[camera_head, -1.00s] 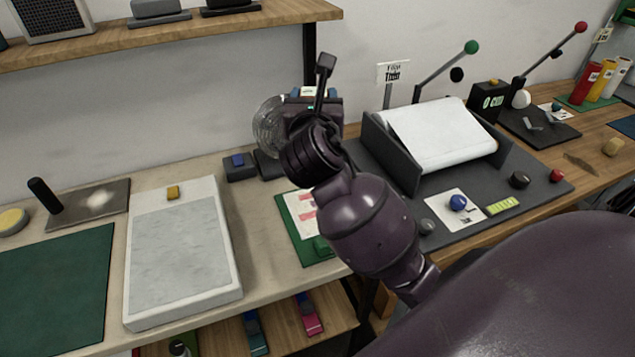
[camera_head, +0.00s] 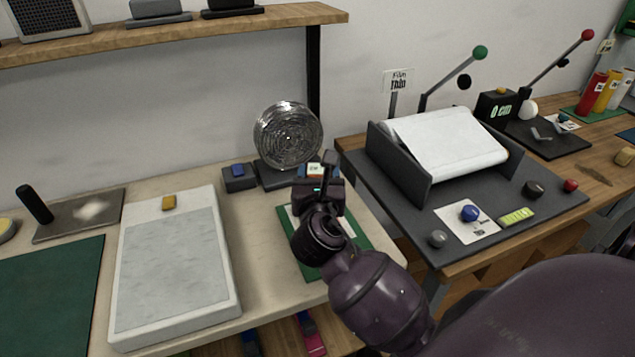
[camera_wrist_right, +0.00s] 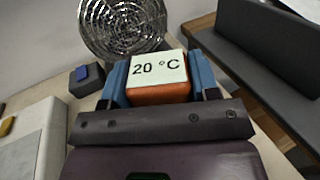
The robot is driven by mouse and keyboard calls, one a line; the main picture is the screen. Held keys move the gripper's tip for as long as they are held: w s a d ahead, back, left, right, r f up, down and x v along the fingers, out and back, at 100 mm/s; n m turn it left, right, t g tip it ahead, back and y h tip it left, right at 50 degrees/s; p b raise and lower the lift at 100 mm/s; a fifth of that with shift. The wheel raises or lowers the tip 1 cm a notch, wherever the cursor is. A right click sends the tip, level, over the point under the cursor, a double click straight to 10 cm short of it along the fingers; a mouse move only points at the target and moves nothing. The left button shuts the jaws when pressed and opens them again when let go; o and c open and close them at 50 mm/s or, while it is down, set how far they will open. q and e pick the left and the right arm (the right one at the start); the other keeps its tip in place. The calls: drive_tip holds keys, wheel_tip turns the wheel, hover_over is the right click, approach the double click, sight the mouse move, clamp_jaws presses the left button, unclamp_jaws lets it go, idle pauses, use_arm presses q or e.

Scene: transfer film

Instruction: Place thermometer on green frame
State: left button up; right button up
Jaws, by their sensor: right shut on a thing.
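The thermometer (camera_wrist_right: 158,72) is a small block with an orange body and a pale face reading 20 °C, seen in the right wrist view. My right gripper (camera_wrist_right: 160,82) is shut on it, with blue fingers on both sides. In the head view the thermometer (camera_head: 315,170) shows only as a small pale patch at the tip of my right gripper (camera_head: 316,176). The green frame (camera_head: 310,265) lies on the light worktop, partly hidden under my right arm. Whether the thermometer touches anything below cannot be told. My left gripper is not in view.
A round silver fan (camera_head: 288,136) stands just behind my right gripper, beside a small box with a blue button (camera_head: 238,172). A white-framed plate (camera_head: 175,265) lies to the left. A dark film roller station (camera_head: 470,200) stands to the right.

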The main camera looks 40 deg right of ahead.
drive_tip(key=shift+f, duration=0.55)
drive_tip(key=shift+f, duration=0.1)
drive_tip(key=o, duration=1)
drive_tip(key=shift+o, duration=0.2)
drive_tip(key=shift+s+a, duration=0.1)
drive_tip(key=v, duration=1.1)
drive_tip(key=shift+s+a, duration=0.2)
drive_tip(key=shift+s, duration=0.1)
